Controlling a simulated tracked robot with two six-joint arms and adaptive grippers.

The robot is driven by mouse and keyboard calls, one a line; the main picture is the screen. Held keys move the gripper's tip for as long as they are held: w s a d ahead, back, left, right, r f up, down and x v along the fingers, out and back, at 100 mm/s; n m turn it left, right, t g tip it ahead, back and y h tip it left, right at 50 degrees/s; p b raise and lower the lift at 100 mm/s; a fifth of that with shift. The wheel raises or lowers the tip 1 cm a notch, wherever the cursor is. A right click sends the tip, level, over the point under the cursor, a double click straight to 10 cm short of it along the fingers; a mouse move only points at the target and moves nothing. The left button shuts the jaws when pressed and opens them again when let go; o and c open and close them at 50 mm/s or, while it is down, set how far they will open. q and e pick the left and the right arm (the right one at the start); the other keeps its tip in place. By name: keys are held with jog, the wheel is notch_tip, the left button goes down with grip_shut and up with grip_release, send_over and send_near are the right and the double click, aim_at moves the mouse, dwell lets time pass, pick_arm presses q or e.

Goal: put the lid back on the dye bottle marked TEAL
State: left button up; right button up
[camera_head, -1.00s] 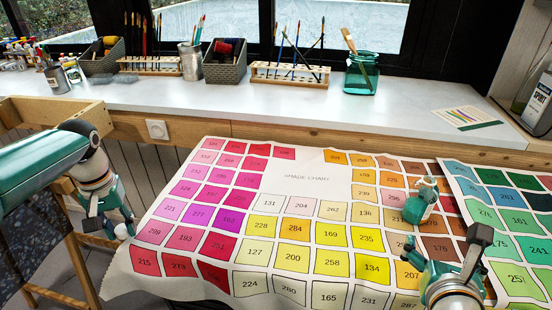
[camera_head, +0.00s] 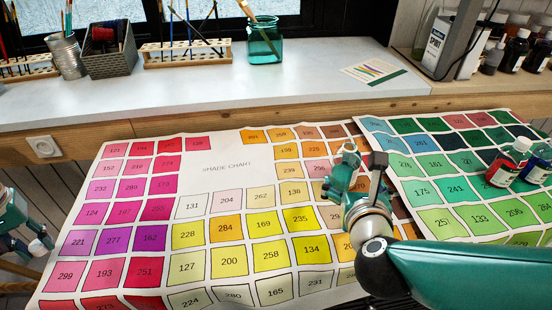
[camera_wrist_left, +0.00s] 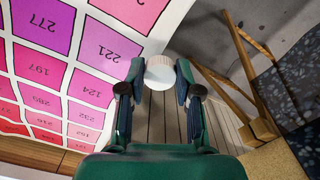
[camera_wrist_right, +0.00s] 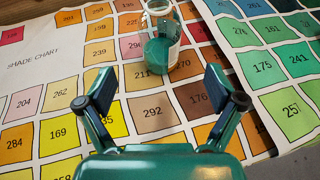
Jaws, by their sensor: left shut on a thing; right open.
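My left gripper (camera_head: 22,240) is at the left edge of the head view, beside the chart cloth. It is shut on a round white lid (camera_wrist_left: 159,73), which shows between its fingertips in the left wrist view. A clear bottle with teal liquid (camera_wrist_right: 160,48) stands upright on the shade chart in the right wrist view, its mouth near the top edge; no marking on it can be read. My right gripper (camera_wrist_right: 160,95) is open and empty, its fingers pointing at the bottle and just short of it. In the head view this gripper (camera_head: 362,172) and the bottle overlap.
The shade chart (camera_head: 215,182) covers much of the table, with a green chart (camera_head: 440,225) to its right. Red and dark bottles (camera_head: 505,168) stand at the right edge. Behind, a worktop (camera_head: 230,105) holds brush racks and a teal jar (camera_head: 264,42).

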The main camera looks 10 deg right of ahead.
aim_at(348, 171)
pick_arm(q)
jog(key=shift+s+r+p, duration=0.1)
jog(key=shift+r+p, duration=0.45)
jog(key=shift+r, duration=0.3)
pick_arm(e)
jog(key=x, duration=0.4)
jog(key=shift+w+d+f, duration=0.1)
jog(key=shift+w+f, duration=0.15)
jog(key=shift+w, duration=0.05)
jog(key=shift+w+d+f, duration=0.1)
jog(key=shift+w, duration=0.3)
pick_arm(q)
jog(key=shift+r, duration=0.15)
pick_arm(e)
jog(key=shift+x, duration=2.6)
jog(key=c, duration=1.6)
jog(key=shift+c, duration=0.2)
jog(key=shift+r, duration=0.25)
